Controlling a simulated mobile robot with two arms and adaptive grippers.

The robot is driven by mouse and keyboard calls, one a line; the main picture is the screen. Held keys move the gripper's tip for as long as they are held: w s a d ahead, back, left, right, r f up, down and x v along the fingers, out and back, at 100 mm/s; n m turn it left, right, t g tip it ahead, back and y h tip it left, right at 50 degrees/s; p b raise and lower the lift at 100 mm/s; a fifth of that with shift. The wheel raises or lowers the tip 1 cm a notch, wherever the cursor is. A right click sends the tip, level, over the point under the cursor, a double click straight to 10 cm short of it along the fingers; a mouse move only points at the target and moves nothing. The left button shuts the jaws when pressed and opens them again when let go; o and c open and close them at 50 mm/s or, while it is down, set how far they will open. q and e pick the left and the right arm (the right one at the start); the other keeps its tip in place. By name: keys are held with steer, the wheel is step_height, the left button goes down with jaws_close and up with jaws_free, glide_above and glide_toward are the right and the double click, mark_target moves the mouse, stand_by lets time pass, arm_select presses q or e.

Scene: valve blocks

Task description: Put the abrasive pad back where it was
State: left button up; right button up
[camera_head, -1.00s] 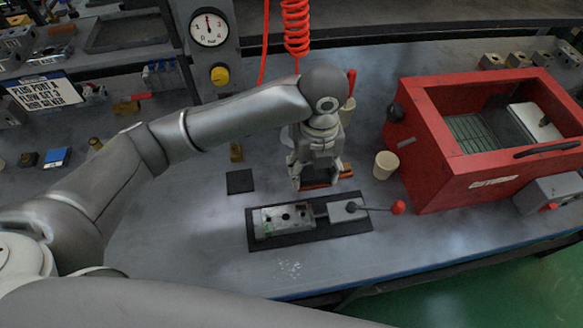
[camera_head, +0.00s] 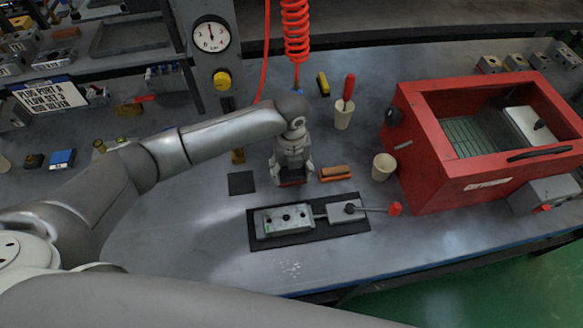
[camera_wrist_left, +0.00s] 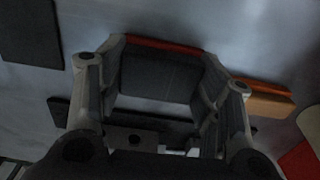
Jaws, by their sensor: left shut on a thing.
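My left gripper (camera_head: 291,181) is shut on the abrasive pad, a dark flat block with a red edge. The pad (camera_wrist_left: 160,78) fills the space between the two fingers in the left wrist view. In the head view only a little of it shows under the fingers. The gripper is over the bench, between a black square mat (camera_head: 241,183) on its left and an orange-brown block (camera_head: 336,173) on its right. I cannot tell whether the pad touches the bench. My right gripper is not in view.
A valve block (camera_head: 284,219) and a red-knobbed lever clamp lie on a black mat (camera_head: 263,243) in front of the gripper. A cream cup (camera_head: 384,167) and a cup with a red-handled tool (camera_head: 343,115) stand to the right, near a red open box (camera_head: 440,165).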

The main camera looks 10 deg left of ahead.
mark_target(292, 171)
arm_select(q)
steer(key=shift+f, duration=0.15)
steer(key=o, duration=0.9)
steer(key=shift+c, duration=0.2)
steer(key=shift+o, duration=0.3)
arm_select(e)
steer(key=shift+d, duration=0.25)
arm_select(q)
step_height(292, 171, up, 12)
steer(key=b, duration=0.1)
steer(key=shift+r+b, duration=0.2)
steer(key=shift+b, duration=0.1)
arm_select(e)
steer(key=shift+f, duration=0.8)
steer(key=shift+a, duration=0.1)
